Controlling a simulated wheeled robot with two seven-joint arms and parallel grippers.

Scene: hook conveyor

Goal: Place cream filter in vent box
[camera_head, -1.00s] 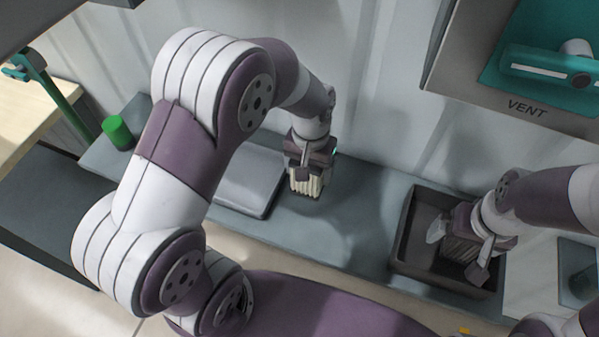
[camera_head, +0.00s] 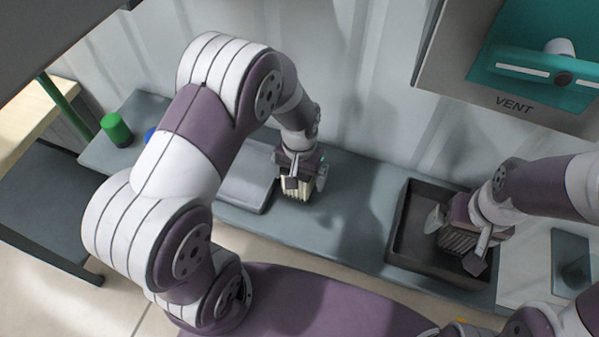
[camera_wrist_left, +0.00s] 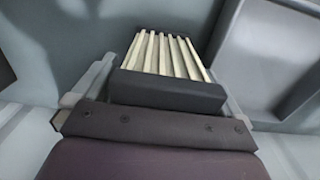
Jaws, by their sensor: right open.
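The cream filter (camera_head: 296,189), a dark-framed block with cream slats, is between the fingers of my left gripper (camera_head: 300,180), over the grey bench. In the left wrist view the cream filter (camera_wrist_left: 162,56) sits between the two fingers, its dark end facing me. The vent box (camera_head: 440,68), labelled VENT, is on the wall at the upper right, with a teal inside and a teal bar (camera_head: 525,68) across it. My right gripper (camera_head: 458,238) is open in the dark bin, around a grey-brown slatted filter (camera_head: 456,241).
The dark bin (camera_head: 398,235) stands at the right on the bench (camera_head: 345,225). A flat grey tray (camera_head: 243,190) lies left of the cream filter. A green cylinder (camera_head: 115,130) and a partly hidden blue object (camera_head: 150,134) are at the left. The bench between filter and bin is clear.

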